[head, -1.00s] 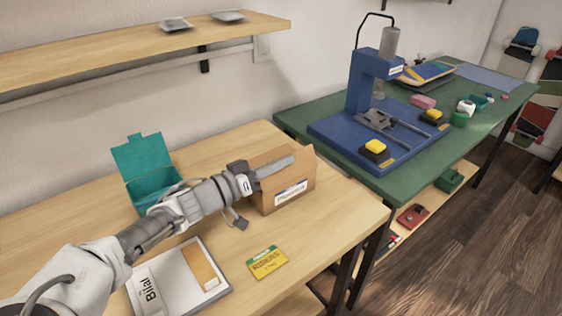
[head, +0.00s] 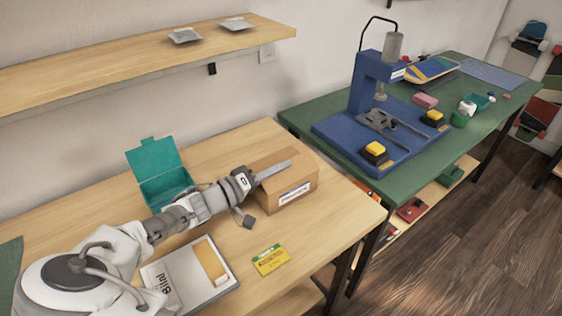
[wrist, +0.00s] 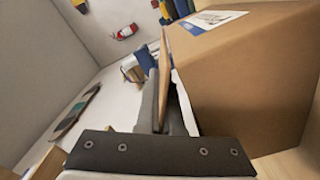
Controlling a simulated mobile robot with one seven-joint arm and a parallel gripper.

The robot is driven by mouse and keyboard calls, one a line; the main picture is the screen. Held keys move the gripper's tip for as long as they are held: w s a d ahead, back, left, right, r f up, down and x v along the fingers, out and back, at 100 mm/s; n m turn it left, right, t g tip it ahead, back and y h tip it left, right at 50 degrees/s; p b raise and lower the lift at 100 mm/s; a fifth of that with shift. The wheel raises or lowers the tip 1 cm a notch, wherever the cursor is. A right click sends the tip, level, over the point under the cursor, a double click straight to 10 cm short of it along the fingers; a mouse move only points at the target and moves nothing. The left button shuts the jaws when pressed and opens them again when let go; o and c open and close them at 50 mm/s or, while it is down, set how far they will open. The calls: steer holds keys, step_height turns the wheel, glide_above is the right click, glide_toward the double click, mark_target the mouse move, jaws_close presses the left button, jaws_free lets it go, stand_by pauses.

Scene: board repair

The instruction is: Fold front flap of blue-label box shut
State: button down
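The cardboard box (head: 302,180) stands on the wooden table with its label (head: 296,193) on the front face. Its top looks nearly flat in the head view. My gripper (head: 285,165) reaches in from the left, its fingers close together and lying along the box top like one bar. In the wrist view, the box (wrist: 255,75) fills the right side, with the label (wrist: 215,19) at its upper edge. A thin brown strip (wrist: 163,75), seen edge-on, runs beside my fingers; it looks like a flap. The fingers hide part of the top, so the flap's exact angle is unclear.
An open teal box (head: 165,185) stands behind my arm. A green table with a blue press (head: 365,85) is at the right. A shelf (head: 120,60) hangs above.

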steer(key=shift+f+n, duration=0.1)
steer(key=shift+n, duration=0.2)
steer(key=c, duration=1.1)
jaws_free()
steer(key=shift+o, duration=0.2)
